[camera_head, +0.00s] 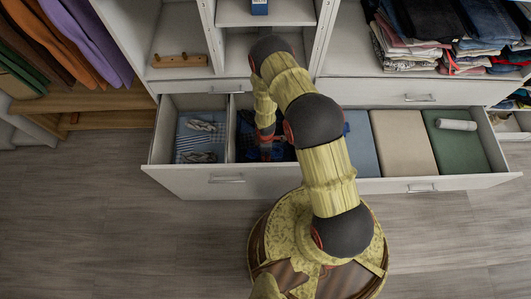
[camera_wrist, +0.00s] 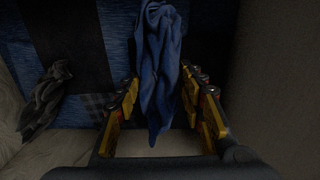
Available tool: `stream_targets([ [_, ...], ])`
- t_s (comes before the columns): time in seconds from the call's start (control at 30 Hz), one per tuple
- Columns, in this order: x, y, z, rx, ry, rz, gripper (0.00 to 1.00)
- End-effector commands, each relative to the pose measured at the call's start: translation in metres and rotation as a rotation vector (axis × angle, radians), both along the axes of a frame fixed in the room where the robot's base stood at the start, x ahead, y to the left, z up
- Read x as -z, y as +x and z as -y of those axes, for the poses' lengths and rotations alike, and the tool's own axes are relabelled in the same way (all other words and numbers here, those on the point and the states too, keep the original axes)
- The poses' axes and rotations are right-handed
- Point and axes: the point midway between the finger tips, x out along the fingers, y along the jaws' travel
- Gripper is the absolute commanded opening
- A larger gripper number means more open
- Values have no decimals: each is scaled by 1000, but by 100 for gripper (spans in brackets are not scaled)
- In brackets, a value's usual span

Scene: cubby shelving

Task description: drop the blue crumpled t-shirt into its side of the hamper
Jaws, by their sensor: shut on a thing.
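The blue crumpled t-shirt (camera_wrist: 158,60) hangs between the yellow fingers of my gripper (camera_wrist: 160,82) in the wrist view. My gripper is shut on it. In the head view my gripper (camera_head: 267,148) is low over the dark second compartment of the open left drawer (camera_head: 195,178), and my arm hides much of that compartment. I cannot tell whether the shirt touches what lies below. The drawer's left compartment holds blue cloth (camera_head: 188,135) with crumpled grey pieces on it. No separate hamper can be made out; a divider (camera_head: 231,130) parts the two compartments.
The open right drawer holds blue, beige (camera_head: 403,140) and green (camera_head: 457,145) folded blocks, with a white roll (camera_head: 456,125) on the green one. Folded clothes (camera_head: 420,60) sit on the shelf above. Hanging clothes (camera_head: 70,40) are at left. The floor in front is clear.

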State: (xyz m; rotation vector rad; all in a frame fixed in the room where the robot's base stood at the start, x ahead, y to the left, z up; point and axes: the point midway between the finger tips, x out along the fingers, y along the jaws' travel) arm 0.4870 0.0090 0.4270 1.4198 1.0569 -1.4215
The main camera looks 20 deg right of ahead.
Motion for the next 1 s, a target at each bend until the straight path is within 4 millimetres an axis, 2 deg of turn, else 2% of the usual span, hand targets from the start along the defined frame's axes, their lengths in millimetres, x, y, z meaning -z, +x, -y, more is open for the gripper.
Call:
stream_targets([
  [0.57, 12, 0, 0, 1, 0, 0, 8],
  [0.6, 12, 0, 0, 1, 0, -1, 40],
  [0.93, 12, 0, 0, 1, 0, -1, 58],
  [1.0, 12, 0, 0, 1, 0, -1, 58],
])
